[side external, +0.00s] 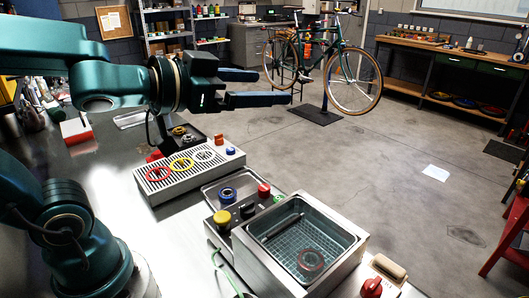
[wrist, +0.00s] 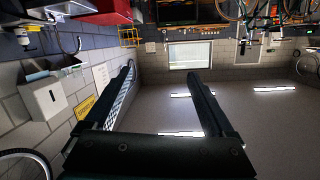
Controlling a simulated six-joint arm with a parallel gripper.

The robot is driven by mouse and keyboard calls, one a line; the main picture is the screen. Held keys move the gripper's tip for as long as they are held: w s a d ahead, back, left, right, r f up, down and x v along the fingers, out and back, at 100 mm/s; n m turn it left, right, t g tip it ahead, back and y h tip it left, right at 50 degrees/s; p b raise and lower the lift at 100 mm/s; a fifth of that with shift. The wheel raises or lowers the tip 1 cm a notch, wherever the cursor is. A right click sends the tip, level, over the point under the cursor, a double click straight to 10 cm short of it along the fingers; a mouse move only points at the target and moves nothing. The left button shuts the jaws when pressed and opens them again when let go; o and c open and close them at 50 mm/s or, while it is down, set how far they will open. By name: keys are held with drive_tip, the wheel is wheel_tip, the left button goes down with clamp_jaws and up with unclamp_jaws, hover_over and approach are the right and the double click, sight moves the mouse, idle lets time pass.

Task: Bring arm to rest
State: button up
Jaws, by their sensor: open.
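My gripper (side external: 258,87) is raised above the bench in the side view, with its fingers pointing level to the right. The two fingers are apart and nothing is between them. In the wrist view my gripper (wrist: 165,92) also shows open and empty, with the room wall and ceiling lights beyond it. My arm is stretched out over the left part of the metal bench (side external: 110,160).
Below stand a slotted drip tray (side external: 182,180) with red and yellow rings, a small tray (side external: 233,188) with a blue ring, and a metal basin (side external: 300,240) holding a dark red ring (side external: 311,262). A bicycle (side external: 325,65) stands behind. The air around my gripper is clear.

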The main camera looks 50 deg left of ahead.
drive_tip(key=s+f+n+g, duration=0.2)
drive_tip(key=s+f+g, duration=0.8)
drive_tip(key=s+f, duration=0.2)
drive_tip(key=shift+s+d+y, duration=0.3)
drive_tip(key=shift+s+d, duration=0.1)
drive_tip(key=shift+s, duration=0.45)
drive_tip(key=shift+f, duration=0.1)
drive_tip(key=shift+c, duration=0.2)
